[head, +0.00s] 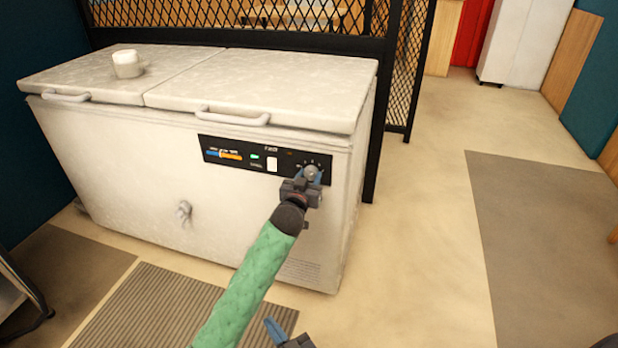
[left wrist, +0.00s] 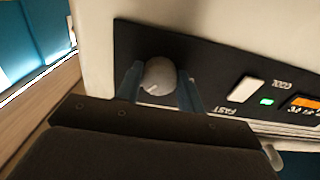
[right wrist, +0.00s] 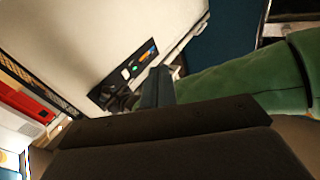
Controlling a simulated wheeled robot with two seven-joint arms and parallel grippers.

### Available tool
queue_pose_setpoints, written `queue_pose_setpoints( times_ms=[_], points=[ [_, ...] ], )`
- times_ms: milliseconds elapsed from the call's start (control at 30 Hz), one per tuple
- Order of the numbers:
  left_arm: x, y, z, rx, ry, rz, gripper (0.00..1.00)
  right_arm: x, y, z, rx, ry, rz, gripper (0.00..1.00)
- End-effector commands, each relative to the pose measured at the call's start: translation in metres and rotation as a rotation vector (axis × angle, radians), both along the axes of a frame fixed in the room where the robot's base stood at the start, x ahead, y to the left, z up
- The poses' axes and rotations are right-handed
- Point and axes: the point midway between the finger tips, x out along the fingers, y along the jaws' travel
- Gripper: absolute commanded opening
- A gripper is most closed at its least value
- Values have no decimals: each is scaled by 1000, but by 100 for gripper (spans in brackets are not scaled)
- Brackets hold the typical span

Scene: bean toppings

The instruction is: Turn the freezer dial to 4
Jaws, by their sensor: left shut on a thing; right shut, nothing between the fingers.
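The freezer (head: 130,150) is a white chest with a black control panel (head: 228,152) on its front. The grey round dial (head: 311,171) is at the panel's right end; in the left wrist view the dial (left wrist: 159,75) shows a light pointer line. Its numbers are too small or hidden to read. My left gripper (head: 308,178), on the green-sleeved arm, is shut on the dial, with one blue finger on each side of it in the left wrist view (left wrist: 158,86). My right gripper (head: 275,333) is low at the bottom edge, shut and empty; its fingers (right wrist: 157,88) are together in the right wrist view.
A white cup-like thing (head: 127,64) stands on the freezer's left lid. A black mesh partition (head: 330,45) stands behind the freezer. A ribbed mat (head: 150,310) lies in front, and a grey mat (head: 540,240) lies at right. The floor between them is clear.

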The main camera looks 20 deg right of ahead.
Motion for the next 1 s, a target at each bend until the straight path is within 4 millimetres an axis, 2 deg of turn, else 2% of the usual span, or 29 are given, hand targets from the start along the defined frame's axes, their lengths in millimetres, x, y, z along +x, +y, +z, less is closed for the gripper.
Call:
queue_pose_setpoints(
  times_ms=[100,233,367,500,700,833,1000],
  points=[
    [0,0,1,14,-8,0,15,-8,-1,-39,-28,107,6,0],
    [0,0,1,38,-24,1,15,-19,-1,-78,-56,229,16,0],
    [0,1,1,68,-44,1,15,-39,-2,-128,-89,387,29,0],
    [0,1,1,104,-68,0,15,-69,-5,-184,-128,570,47,0],
    [0,1,1,153,-101,1,15,-121,-11,-251,-175,813,73,0],
    [1,1,1,181,-120,1,15,-156,-16,-284,-200,946,88,0],
    [1,1,1,219,-146,0,15,-154,-16,-277,-200,945,89,0]
  ],
)
